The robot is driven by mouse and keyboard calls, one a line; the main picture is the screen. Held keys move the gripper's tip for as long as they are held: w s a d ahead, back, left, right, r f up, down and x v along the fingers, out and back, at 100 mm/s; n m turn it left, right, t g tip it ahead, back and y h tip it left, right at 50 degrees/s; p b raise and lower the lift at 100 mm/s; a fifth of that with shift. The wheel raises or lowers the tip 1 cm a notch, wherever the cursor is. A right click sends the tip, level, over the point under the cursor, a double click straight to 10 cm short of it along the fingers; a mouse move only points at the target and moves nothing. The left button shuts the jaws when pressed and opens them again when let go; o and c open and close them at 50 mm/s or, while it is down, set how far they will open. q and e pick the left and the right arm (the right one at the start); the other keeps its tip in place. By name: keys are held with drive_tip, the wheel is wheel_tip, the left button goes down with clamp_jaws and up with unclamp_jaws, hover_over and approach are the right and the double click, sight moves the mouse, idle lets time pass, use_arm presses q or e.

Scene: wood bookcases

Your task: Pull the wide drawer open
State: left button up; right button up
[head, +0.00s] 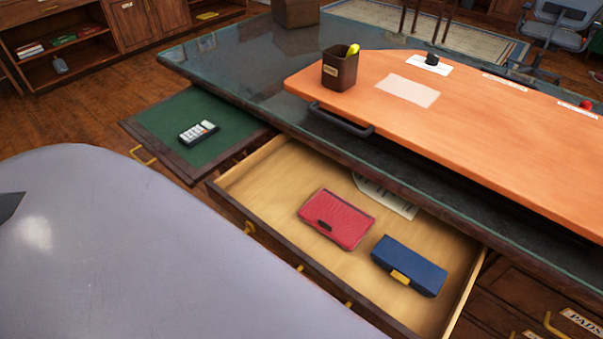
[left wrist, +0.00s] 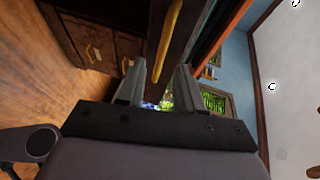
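The wide drawer (head: 262,198) stands pulled out from under the dark desk top in the head view. Yellow handle parts (head: 249,228) show along its front, partly hidden by a grey surface. A red pouch (head: 337,218), a blue case (head: 409,265) and a paper sheet (head: 387,196) lie inside. In the left wrist view my left gripper (left wrist: 158,66) is open, its two fingers apart. A yellow handle (left wrist: 167,42) on a dark wood front runs between and beyond the fingertips; I cannot tell whether they touch it. My right gripper is in neither view.
A green-topped pull-out board (head: 222,127) with a calculator (head: 198,132) sits left of the drawer. An orange board (head: 455,130) with a pen cup (head: 340,68) lies on the desk top (head: 225,60). Closed drawers (head: 520,295) are at lower right. Wood floor (head: 60,120) is clear at left.

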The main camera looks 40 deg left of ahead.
use_arm(q)
drive_tip(key=shift+v, duration=1.45)
